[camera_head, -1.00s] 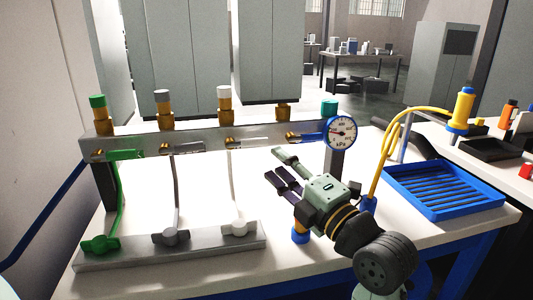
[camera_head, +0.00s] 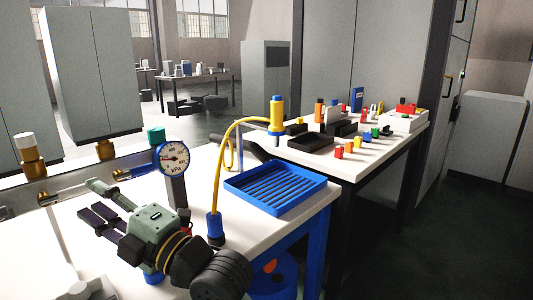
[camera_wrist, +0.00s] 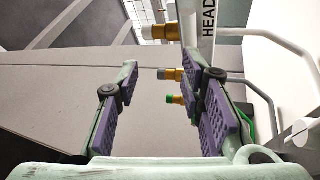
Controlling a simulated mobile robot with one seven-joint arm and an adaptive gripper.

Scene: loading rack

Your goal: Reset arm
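My gripper (camera_head: 100,205) is above the white rack table (camera_head: 285,208), in front of the metal manifold bar (camera_head: 85,178). In the wrist view my gripper (camera_wrist: 160,120) shows its two purple-padded fingers wide apart with nothing between them. Beyond the fingers in the wrist view are a white-capped brass fitting (camera_wrist: 160,32), a grey-capped one (camera_wrist: 172,74) and a green-capped one (camera_wrist: 175,99). In the head view a round pressure gauge (camera_head: 172,158) stands just behind my gripper, with a teal cap (camera_head: 155,134) beside it.
A blue slatted tray (camera_head: 275,188) lies on the table to the right. A yellow hose (camera_head: 220,170) arches from a blue-based connector (camera_head: 214,229) to a yellow cylinder (camera_head: 277,112). A second table (camera_head: 345,165) holds several small coloured parts. Dark floor lies open at right.

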